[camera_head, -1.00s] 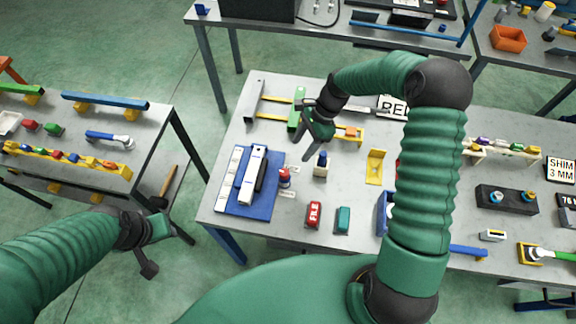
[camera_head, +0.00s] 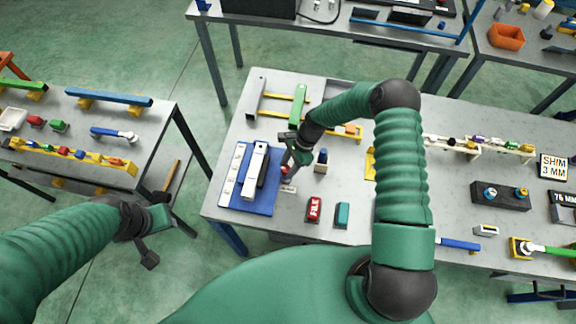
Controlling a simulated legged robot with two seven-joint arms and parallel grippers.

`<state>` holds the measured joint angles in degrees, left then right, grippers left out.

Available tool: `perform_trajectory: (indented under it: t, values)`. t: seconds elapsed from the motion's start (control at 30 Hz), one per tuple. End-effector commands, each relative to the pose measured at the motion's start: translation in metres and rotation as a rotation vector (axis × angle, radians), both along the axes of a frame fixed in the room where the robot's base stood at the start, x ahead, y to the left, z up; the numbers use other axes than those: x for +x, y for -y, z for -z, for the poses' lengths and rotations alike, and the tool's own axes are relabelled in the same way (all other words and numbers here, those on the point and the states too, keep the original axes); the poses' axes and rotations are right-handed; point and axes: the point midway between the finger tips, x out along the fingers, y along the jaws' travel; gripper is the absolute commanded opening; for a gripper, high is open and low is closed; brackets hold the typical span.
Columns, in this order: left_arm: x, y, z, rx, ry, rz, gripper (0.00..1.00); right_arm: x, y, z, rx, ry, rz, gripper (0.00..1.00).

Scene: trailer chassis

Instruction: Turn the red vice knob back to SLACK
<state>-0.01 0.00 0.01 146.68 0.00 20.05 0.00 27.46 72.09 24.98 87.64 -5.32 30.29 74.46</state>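The red vice knob (camera_head: 285,170) is on the table just right of the blue mat (camera_head: 240,207). It is partly covered by my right gripper (camera_head: 290,165), which points down at it from above. The fingers overlap the knob in this view, and whether they touch or grip it cannot be told. Small pale labels (camera_head: 288,189) lie in front of the knob, too small to read. My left gripper (camera_head: 155,237) hangs over the floor between the two tables, away from the knob. Its finger gap is not clear.
A small block with a dark blue top (camera_head: 321,160) stands close right of my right gripper. A red FILE block (camera_head: 314,210) and a teal block (camera_head: 342,214) stand near the front edge. A green bar (camera_head: 298,104) lies behind. My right forearm hides part of the table.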

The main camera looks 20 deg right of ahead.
Motion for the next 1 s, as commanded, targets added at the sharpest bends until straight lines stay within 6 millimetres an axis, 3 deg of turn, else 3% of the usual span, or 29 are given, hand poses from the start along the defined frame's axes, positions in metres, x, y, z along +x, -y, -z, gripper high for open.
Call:
perform_trajectory:
  t: [0.03, 0.3, 0.67, 1.0]
  values:
    - [0.000, 0.000, 0.000, 0.000, 0.000, 0.000, 0.36, 0.000, 0.000, 0.000, 0.000, 0.000, 0.000, 0.33]
    - [0.000, 0.000, 0.000, 0.000, 0.000, 0.000, 0.36, 0.000, 0.000, -0.001, 0.001, 0.002, 0.001, 0.00]
    - [0.000, 0.000, 0.007, 0.000, 0.000, 0.000, 0.36, 0.002, 0.001, 0.000, 0.000, 0.005, -0.037, 0.00]
    - [0.000, 0.000, 0.038, 0.000, 0.000, 0.000, 0.36, 0.005, 0.000, 0.003, -0.001, 0.010, -0.250, 0.00]
